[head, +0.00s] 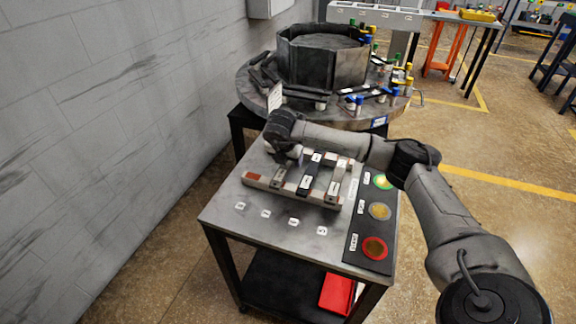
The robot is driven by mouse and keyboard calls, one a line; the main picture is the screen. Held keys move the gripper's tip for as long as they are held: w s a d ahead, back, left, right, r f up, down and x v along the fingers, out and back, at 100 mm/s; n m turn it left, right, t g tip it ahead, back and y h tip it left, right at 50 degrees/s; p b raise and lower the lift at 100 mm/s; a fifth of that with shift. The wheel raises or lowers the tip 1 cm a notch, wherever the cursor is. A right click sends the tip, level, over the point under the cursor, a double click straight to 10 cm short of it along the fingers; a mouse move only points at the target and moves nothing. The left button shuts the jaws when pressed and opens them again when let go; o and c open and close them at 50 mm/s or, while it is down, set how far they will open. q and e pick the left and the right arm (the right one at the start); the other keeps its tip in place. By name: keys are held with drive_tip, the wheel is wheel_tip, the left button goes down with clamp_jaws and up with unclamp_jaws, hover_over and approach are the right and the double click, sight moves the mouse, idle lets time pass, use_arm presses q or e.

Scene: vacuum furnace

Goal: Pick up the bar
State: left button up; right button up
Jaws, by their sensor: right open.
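A pale rack (258,184) lies on the grey work table (225,208), with several short bars laid across it side by side. One bar is dark, nearly black (308,183); a lighter grey bar (337,182) lies right of it. Small white number tags sit along the rack. My right gripper (295,157) is open, over the back left part of the rack. Its fingers are small and partly hidden by the wrist, so I cannot tell whether they touch a bar. My left gripper is out of view.
A black panel (352,247) with green, yellow and red discs lies at the table's right side. Behind stands a round table (345,117) with a dark polygonal vessel (310,64) and several coloured fittings. A block wall (110,110) runs along the left.

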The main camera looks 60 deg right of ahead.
drive_tip(key=c, duration=1.1)
drive_tip(key=shift+r, duration=0.15)
